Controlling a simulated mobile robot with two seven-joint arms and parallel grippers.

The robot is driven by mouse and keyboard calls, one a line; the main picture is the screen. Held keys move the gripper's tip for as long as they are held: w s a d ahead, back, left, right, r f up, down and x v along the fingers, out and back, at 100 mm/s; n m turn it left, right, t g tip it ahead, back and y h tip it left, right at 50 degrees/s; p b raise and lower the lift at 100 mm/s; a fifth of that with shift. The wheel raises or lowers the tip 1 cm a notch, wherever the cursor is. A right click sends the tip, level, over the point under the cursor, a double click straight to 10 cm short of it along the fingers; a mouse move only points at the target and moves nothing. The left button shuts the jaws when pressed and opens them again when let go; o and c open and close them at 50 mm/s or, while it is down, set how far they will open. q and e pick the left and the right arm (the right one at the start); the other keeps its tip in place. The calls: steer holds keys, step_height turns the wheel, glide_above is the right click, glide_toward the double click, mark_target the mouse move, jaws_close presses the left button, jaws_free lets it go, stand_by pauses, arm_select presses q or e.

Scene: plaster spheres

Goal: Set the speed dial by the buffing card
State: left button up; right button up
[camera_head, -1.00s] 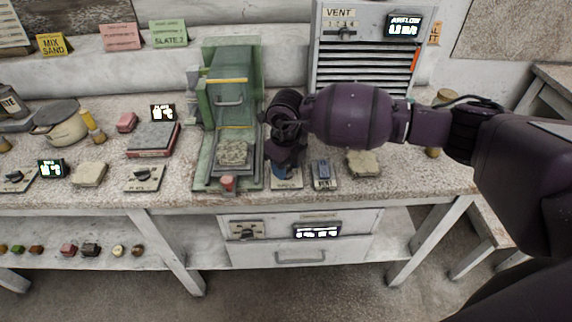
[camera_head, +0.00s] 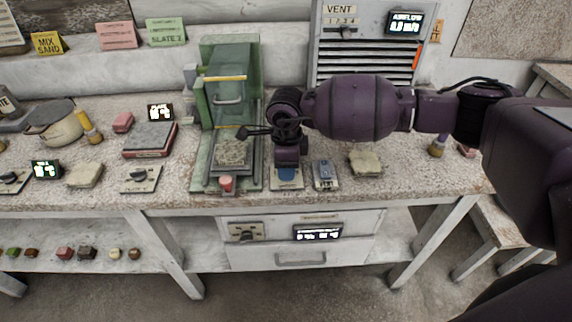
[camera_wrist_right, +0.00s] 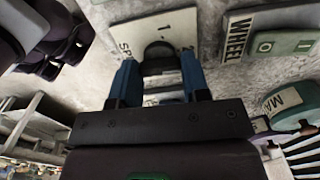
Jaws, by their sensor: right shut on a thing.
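The speed dial (camera_wrist_right: 158,52) is a dark knob on a pale plate (camera_wrist_right: 125,28) with the letters "SP" and numerals including 1. My right gripper (camera_wrist_right: 160,72) has its blue fingers on both sides of the knob and is shut on it. In the head view my right gripper (camera_head: 287,166) points down at the dial's plate (camera_head: 287,186), and the knob is hidden there. A pink card (camera_head: 117,36) and a green card (camera_head: 166,32) stand at the back; I cannot tell which is the buffing card. My left gripper does not show.
A green machine (camera_head: 228,80) stands left of my right gripper, with a red button (camera_head: 227,183) at its front. A switch plate (camera_head: 323,175) sits just right of the dial; it reads "WHEEL" in the wrist view (camera_wrist_right: 236,35). A pale block (camera_head: 365,163) lies farther right.

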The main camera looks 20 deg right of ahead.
steer(key=shift+n, duration=0.3)
steer(key=o, duration=0.9)
step_height(320, 180, up, 11)
steer(key=shift+f+p, duration=0.1)
steer(key=shift+p, duration=0.4)
